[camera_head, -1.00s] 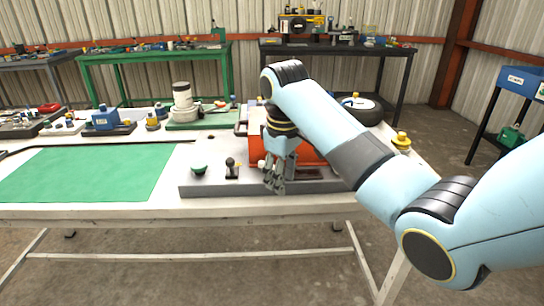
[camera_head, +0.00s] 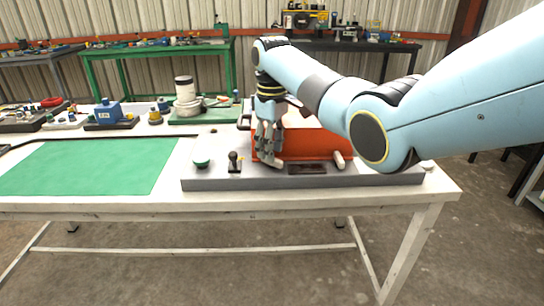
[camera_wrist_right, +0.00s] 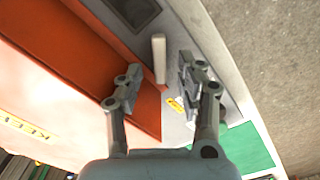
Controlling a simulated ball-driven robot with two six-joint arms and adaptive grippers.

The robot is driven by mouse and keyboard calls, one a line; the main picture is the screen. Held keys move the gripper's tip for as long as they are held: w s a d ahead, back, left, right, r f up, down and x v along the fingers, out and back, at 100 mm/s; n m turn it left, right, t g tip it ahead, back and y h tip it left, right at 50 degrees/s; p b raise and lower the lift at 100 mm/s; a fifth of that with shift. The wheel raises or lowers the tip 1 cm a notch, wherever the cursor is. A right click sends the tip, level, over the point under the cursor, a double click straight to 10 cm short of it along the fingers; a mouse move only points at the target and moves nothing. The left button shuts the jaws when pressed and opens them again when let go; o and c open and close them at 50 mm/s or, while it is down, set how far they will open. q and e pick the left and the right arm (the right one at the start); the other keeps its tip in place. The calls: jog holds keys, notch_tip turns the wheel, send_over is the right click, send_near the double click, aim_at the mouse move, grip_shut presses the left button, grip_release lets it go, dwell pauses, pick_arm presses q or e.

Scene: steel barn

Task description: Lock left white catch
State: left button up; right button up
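An orange box (camera_head: 317,145) with a pale top sits on a grey base plate (camera_head: 220,184). The left white catch (camera_wrist_right: 159,58) is a short pale bar at the box's lower edge in the right wrist view. It lies between and slightly ahead of the open fingertips, and I see no finger touching it. My right gripper (camera_head: 268,158) is at the left part of the box's front, fingers down; its fingers also show apart in the wrist view (camera_wrist_right: 158,85). It mostly hides that catch in the head view. The right white catch (camera_head: 340,160) slants at the box's right. My left gripper is not in view.
A green button (camera_head: 202,162) and a small black knob (camera_head: 234,162) stand on the plate left of the gripper. A green mat (camera_head: 90,165) covers the table's left part. A yellow label (camera_wrist_right: 176,103) lies near the right finger. Several parts stand along the back.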

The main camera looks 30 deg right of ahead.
jog(key=shift+f, duration=1.25)
grip_shut()
